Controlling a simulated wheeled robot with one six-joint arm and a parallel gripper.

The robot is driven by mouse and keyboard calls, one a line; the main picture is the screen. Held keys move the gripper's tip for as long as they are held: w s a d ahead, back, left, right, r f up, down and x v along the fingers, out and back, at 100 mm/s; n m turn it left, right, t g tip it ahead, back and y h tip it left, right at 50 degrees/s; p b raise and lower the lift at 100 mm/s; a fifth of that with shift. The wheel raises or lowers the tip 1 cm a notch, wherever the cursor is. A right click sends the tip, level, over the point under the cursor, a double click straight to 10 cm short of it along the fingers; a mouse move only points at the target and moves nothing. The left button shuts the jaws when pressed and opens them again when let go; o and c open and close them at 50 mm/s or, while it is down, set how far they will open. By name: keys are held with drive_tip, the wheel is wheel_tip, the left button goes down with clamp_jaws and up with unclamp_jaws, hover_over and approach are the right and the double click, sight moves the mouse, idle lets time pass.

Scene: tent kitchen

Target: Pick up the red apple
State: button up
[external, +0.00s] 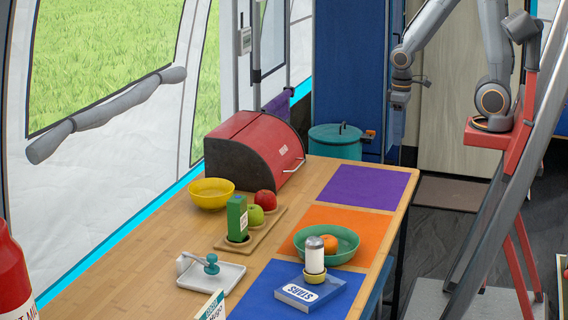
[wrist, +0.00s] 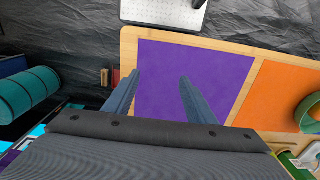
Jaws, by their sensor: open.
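A green carton (external: 237,219) stands at the tray's near end. My gripper (external: 400,100) hangs high, beyond the table's far right corner, well apart from the apple. In the wrist view, my gripper's two fingers (wrist: 161,77) are spread with nothing between them. The purple mat shows below them. The red apple is not visible in the wrist view.
A yellow bowl (external: 211,193) and red bread box (external: 255,150) stand left of and behind the apple. A green bowl (external: 343,248) with an orange sits on the orange mat (external: 300,225). The purple mat (external: 366,185) is bare. A teal pot (external: 335,143) stands beyond the table.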

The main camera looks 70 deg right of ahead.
drive_tip(key=o, duration=0.4)
drive_tip(key=shift+o, duration=0.2)
drive_tip(key=n+t+y+p, duration=0.2)
drive_tip(key=n+y+p, duration=0.2)
drive_tip(key=n, duration=1)
hover_over(267, 191)
drive_tip(key=s+d, duration=0.1)
drive_tip(key=d, duration=0.1)
drive_tip(key=f, duration=0.3)
drive_tip(key=shift+s+a, duration=0.1)
drive_tip(key=shift+a, duration=0.1)
drive_tip(key=shift+d+p+x, duration=0.1)
drive_tip(key=shift+p+x, duration=0.6)
drive_tip(key=shift+x, duration=1.15)
drive_tip(key=shift+d+p+x, duration=0.15)
drive_tip(key=shift+p+x, duration=0.55)
drive_tip(key=shift+x, duration=1.1)
